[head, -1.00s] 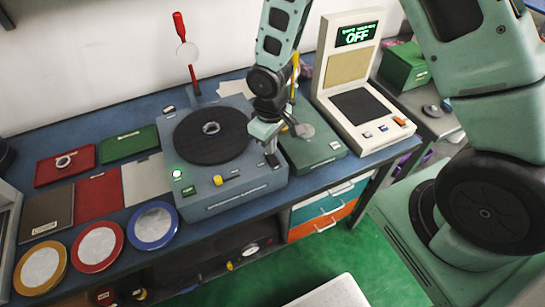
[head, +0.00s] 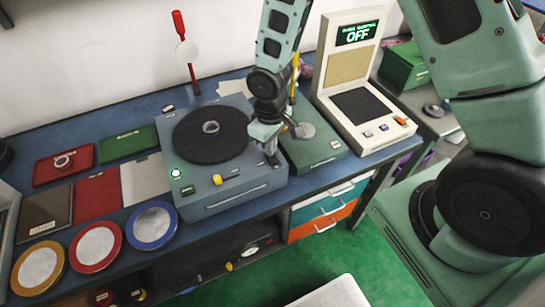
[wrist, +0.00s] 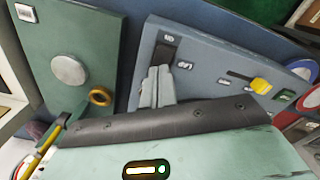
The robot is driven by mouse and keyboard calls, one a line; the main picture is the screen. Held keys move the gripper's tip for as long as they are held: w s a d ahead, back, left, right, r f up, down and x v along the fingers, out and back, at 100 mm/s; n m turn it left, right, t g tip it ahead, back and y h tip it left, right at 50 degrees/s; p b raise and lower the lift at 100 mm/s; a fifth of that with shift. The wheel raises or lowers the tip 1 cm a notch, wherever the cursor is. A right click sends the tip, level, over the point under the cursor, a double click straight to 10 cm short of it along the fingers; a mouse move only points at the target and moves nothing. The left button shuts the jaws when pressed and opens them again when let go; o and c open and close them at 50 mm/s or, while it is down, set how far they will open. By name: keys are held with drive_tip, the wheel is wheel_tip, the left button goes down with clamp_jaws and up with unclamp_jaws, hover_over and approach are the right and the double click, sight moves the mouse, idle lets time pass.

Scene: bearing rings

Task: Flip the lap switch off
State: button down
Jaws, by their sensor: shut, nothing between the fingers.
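The lap machine is a blue-grey box (head: 235,199) with a dark round plate (head: 190,143), and a metal ring (head: 211,128) lies on the plate. A pale green lamp (head: 176,173) glows at its front left, beside a yellow knob (head: 217,180). My gripper (head: 273,160) is shut and empty, pointing down at the machine's front right corner. In the wrist view its fingertips (wrist: 160,73) are close to a black switch (wrist: 165,52) on the blue-grey panel. The fingers partly cover the switch, so I cannot tell contact or its position.
A green box (head: 312,150) with a round grey disc stands right of the lap machine. A cream device (head: 349,65) displaying OFF is farther right. Coloured trays and round dishes (head: 150,225) fill the bench to the left.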

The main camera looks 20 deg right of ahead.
drive_tip(key=shift+f, duration=0.4)
drive_tip(key=shift+r, duration=0.1)
drive_tip(key=shift+r+p, duration=2.65)
drive_tip(key=shift+r, duration=0.85)
drive_tip(key=shift+f, duration=0.1)
drive_tip(key=s+a+r+n+b, duration=0.1)
drive_tip(key=s+a+r+b, duration=0.2)
drive_tip(key=s+r, duration=0.3)
drive_tip(key=s+a+r+b, duration=0.3)
drive_tip(key=s+r, duration=0.4)
drive_tip(key=s, duration=0.7)
drive_tip(key=shift+a+r+n+y+b, duration=0.15)
drive_tip(key=shift+n+y+b, duration=0.15)
drive_tip(key=shift+n, duration=0.1)
